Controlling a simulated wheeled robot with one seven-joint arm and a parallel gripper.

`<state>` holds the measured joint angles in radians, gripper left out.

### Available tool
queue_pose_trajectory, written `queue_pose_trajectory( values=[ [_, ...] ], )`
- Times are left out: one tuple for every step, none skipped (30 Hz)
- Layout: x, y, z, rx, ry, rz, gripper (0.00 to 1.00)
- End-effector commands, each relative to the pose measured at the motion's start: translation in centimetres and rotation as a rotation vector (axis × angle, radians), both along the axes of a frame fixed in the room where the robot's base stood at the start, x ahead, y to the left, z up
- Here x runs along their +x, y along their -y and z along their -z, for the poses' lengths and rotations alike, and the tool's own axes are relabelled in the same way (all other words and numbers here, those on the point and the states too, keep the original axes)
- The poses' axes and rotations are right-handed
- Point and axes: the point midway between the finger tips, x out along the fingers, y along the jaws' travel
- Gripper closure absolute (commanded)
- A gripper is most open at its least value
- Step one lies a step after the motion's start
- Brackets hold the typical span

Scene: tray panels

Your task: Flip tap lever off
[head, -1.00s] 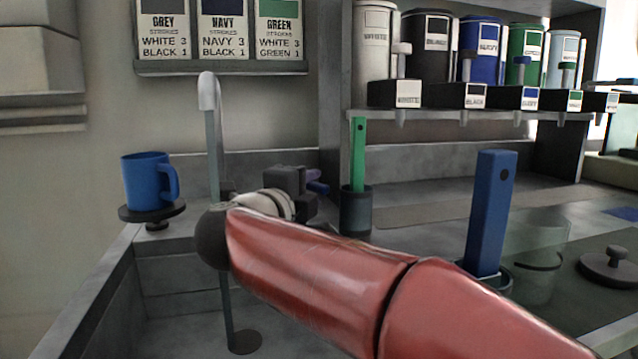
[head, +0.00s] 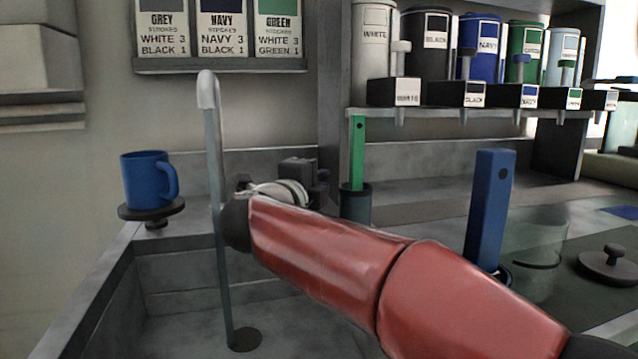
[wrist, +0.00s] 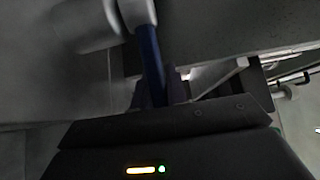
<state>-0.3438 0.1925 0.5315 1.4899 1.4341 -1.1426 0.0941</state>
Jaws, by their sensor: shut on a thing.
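The tap's pale spout (head: 208,92) arches over the basin at the left. A straight grey-blue column (head: 222,270), which looks like running water, drops from it to a dark round spot on the basin floor. In the wrist view, the blue tap lever (wrist: 151,58) runs down from a pale tap part (wrist: 130,14) into my gripper (wrist: 165,92), which is shut on it. In the head view, my gripper (head: 300,172) is a dark block behind my red arm, right of the spout. The lever's held end is hidden.
A blue mug (head: 147,180) stands on a small round stand at the left. A green stick in a dark cup (head: 356,205) is just right of my gripper. A blue upright handle (head: 490,210) stands farther right. Labelled dispensers (head: 480,50) line the shelf behind.

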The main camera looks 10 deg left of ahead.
Motion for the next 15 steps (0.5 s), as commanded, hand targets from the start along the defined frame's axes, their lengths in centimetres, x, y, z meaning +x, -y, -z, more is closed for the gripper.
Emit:
queue_pose_trajectory(
  values=[
    [-0.02,-0.01,0.04,0.0,-0.001,0.0,1.0],
    [-0.02,-0.01,0.04,0.0,-0.001,0.0,1.0],
    [-0.02,-0.01,0.04,0.0,-0.001,0.0,1.0],
    [-0.02,-0.01,0.04,0.0,-0.001,0.0,1.0],
    [-0.02,-0.04,0.03,0.0,-0.001,0.001,1.0],
    [-0.04,-0.11,-0.02,0.001,-0.002,0.006,1.0],
    [-0.09,-0.17,-0.08,0.001,-0.002,0.014,1.0],
    [-0.16,-0.25,-0.15,0.001,-0.003,0.025,1.0],
    [-0.25,-0.35,-0.21,0.001,-0.004,0.045,1.0],
    [-0.33,-0.45,-0.22,0.0,-0.004,0.062,1.0],
    [-0.48,-0.57,-0.26,0.0,-0.004,0.081,1.0],
    [-0.63,-0.63,-0.27,-0.001,-0.004,0.109,1.0],
    [-0.73,-0.73,-0.25,-0.002,-0.005,0.128,1.0],
    [-0.84,-0.76,-0.29,-0.001,-0.003,0.148,1.0],
    [-0.97,-0.83,-0.24,-0.001,-0.003,0.172,1.0]
  ],
)
